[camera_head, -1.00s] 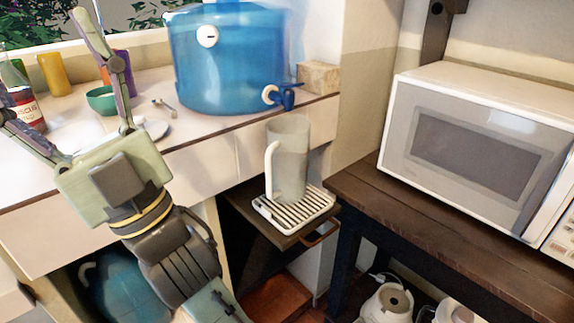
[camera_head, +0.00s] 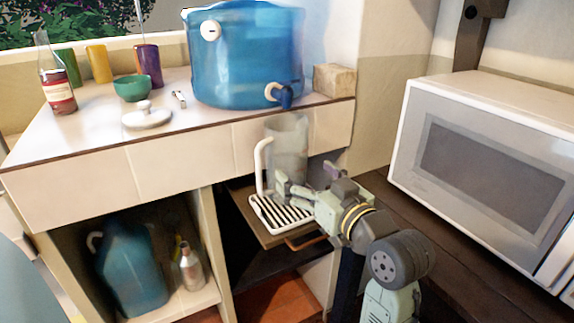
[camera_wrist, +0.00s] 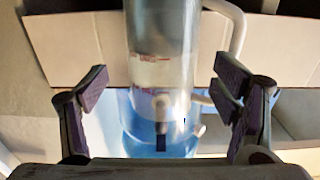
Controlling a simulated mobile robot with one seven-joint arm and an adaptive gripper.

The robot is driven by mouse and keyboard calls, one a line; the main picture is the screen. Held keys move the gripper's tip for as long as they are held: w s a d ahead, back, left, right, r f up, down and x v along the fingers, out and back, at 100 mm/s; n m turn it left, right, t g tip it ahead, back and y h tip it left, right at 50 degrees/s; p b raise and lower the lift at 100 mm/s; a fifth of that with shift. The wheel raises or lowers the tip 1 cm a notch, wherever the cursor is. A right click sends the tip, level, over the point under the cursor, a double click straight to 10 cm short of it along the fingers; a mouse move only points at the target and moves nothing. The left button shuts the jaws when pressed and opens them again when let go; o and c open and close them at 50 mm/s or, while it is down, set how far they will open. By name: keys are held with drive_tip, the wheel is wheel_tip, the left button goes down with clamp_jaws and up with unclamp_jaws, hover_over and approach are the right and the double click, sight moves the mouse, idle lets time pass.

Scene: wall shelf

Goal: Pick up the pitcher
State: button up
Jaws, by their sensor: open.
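The pitcher (camera_head: 289,146) is a clear, tall vessel with a white handle on its left. It stands upright on a white slatted drip tray (camera_head: 268,215) on a small pull-out shelf below the counter. My gripper (camera_head: 300,188) is low at the pitcher's right front side, partly covering its lower body. In the wrist view the pitcher (camera_wrist: 160,70) fills the middle between my open fingers (camera_wrist: 160,90), with a visible gap on each side. The handle shows at the upper right there. I cannot tell how deep the pitcher lies between the fingers.
A blue water dispenser (camera_head: 246,58) with a tap stands on the counter (camera_head: 70,140) above. A microwave (camera_head: 490,165) sits on the dark table at right, close to my arm. Cups, a bowl (camera_head: 132,88) and a bottle (camera_head: 58,85) are at left.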

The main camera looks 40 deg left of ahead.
sight(287, 153)
drive_tip(key=x, duration=0.2)
drive_tip(key=shift+a+r, duration=0.15)
drive_tip(key=shift+a, duration=0.2)
drive_tip(key=p+x, duration=0.1)
drive_tip(key=x, duration=0.1)
drive_tip(key=r+p+x, duration=0.1)
drive_tip(key=x, duration=0.1)
drive_tip(key=shift+a, duration=0.2)
drive_tip(key=shift+w+a+f, duration=0.15)
drive_tip(key=shift+a, duration=0.15)
drive_tip(key=c, duration=1.5)
drive_tip(key=shift+c, duration=0.9)
drive_tip(key=shift+r, duration=0.25)
